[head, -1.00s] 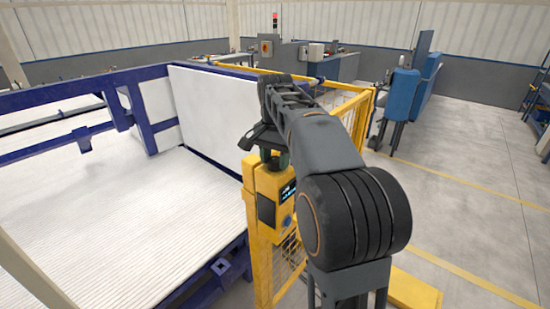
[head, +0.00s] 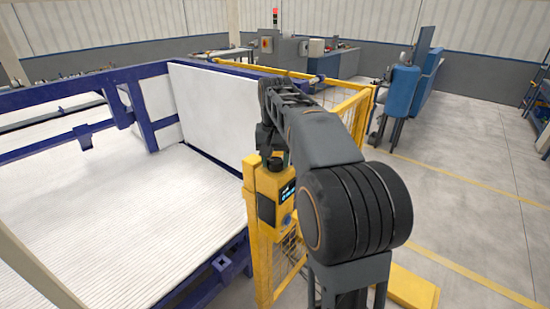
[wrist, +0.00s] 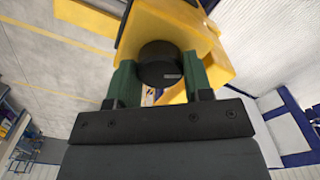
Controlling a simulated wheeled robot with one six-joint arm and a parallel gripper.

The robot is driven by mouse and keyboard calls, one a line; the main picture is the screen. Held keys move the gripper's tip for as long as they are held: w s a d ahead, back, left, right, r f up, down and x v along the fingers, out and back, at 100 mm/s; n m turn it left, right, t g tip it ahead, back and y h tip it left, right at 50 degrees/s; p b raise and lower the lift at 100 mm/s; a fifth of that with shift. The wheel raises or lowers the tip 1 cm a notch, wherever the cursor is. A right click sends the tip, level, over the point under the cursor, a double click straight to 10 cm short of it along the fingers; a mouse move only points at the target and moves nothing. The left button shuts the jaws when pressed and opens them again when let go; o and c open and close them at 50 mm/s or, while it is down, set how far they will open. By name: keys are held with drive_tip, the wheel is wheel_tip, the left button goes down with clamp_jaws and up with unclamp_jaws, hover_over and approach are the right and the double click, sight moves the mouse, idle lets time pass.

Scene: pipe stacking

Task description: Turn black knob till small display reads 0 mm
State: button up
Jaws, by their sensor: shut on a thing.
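The yellow control box (head: 262,182) stands on a yellow post in the head view, below my gripper. Its small display (head: 287,194) is lit with pale blue marks, too small to read. In the wrist view, the round black knob (wrist: 158,60) sits on the yellow box (wrist: 190,30), with a small light mark near its lower edge. My gripper (wrist: 160,72) has one green finger on each side of the knob and is shut on it. In the head view, my arm and wrist hide most of the gripper.
A yellow mesh fence (head: 345,112) runs behind and beside my arm. To the left is a blue-framed bed (head: 110,235) of white pipes with an upright white panel (head: 212,110). Open grey floor (head: 470,190) lies to the right.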

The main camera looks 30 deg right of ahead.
sight(275, 161)
idle(0.4)
drive_tip(key=o, duration=0.9)
wheel_tip(275, 161, up, 14)
drive_tip(key=shift+f+p, duration=0.1)
drive_tip(key=shift+p, duration=0.75)
